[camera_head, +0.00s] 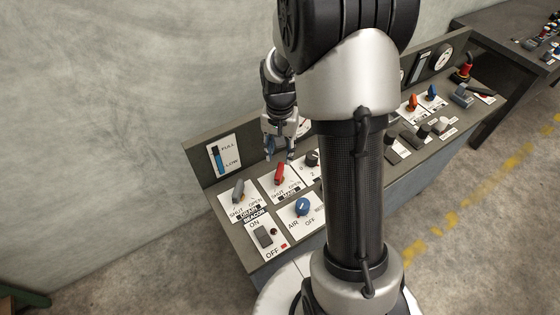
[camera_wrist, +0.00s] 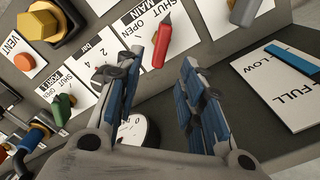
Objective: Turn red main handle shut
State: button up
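The red main handle (camera_head: 279,173) stands on a white plate marked SHUT and OPEN, on the sloping panel at the left end of the console. It also shows in the wrist view as a red lever (camera_wrist: 159,48) at upper middle, under a MAIN label. I cannot tell for sure which mark it points at. My gripper (camera_head: 280,151) is above and just behind the handle in the head view. In the wrist view my gripper (camera_wrist: 162,72) is open. Its blue-padded fingers are apart on either side of the handle's line, with nothing between them touching.
A grey handle (camera_head: 238,190) stands left of the red one, and a black knob (camera_head: 312,159) right of it. A blue AIR knob (camera_head: 302,206) and a BEACON switch (camera_head: 263,237) are in front. A slider gauge (camera_head: 217,158) is on the back panel.

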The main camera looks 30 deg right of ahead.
jog(key=shift+r, duration=1.65)
